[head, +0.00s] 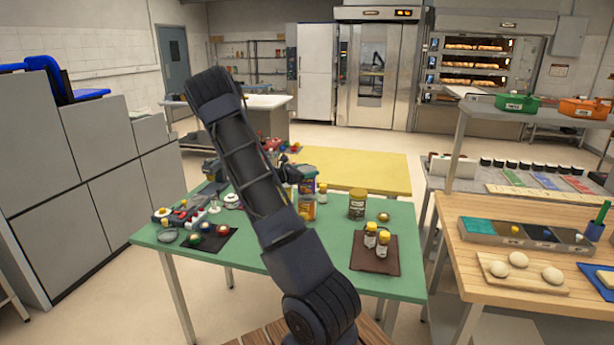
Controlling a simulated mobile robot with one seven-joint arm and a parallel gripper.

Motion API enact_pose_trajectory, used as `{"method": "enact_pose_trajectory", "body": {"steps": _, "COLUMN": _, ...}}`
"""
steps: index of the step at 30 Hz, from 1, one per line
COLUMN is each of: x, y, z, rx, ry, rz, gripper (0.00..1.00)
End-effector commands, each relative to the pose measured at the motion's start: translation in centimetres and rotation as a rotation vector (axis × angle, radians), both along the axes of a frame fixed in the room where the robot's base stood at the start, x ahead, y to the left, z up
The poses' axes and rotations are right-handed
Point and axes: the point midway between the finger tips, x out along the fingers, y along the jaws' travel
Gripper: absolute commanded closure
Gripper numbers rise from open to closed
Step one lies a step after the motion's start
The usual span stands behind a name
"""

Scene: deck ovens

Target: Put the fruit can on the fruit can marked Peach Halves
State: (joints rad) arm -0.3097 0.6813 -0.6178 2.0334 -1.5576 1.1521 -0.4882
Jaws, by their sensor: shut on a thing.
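My gripper (297,176) is beyond my arm link, over the green table, and partly hidden by it. It is shut on a fruit can (308,186) with a dark, reddish-green label. An orange-labelled can (307,211) stands upright on the table straight below the held can in the head view. The two cans look lined up, but I cannot tell whether they touch. The lettering is too small to read, so I cannot confirm which can is marked Peach Halves.
On the green table (218,259), a larger yellow-lidded jar (357,205) stands to the right. Two small yellow-capped jars (383,244) stand on a brown mat (376,264). Several small items crowd the left side. A wooden table (470,262) stands at right.

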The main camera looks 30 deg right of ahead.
Motion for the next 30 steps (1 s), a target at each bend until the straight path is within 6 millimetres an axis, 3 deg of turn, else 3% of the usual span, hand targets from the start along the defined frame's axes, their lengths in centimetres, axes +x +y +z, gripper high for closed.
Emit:
{"method": "enact_pose_trajectory", "body": {"steps": 5, "x": 0.0, "y": 0.0, "z": -1.8, "rx": -0.001, "ry": 0.001, "rz": 0.000, "gripper": 0.91}}
{"method": "enact_pose_trajectory", "body": {"steps": 17, "x": 0.0, "y": 0.0, "z": -2.2, "rx": -0.001, "ry": 0.001, "rz": 0.000, "gripper": 0.91}}
{"method": "enact_pose_trajectory", "body": {"steps": 18, "x": 0.0, "y": 0.0, "z": -2.2, "rx": 0.000, "ry": 0.001, "rz": 0.001, "gripper": 0.16}}
{"method": "enact_pose_trajectory", "body": {"steps": 21, "x": 0.0, "y": 0.0, "z": -2.2, "rx": 0.000, "ry": 0.001, "rz": 0.001, "gripper": 0.02}}
{"method": "enact_pose_trajectory", "body": {"steps": 30, "x": 0.0, "y": 0.0, "z": -2.1, "rx": 0.000, "ry": 0.000, "rz": 0.001, "gripper": 0.02}}
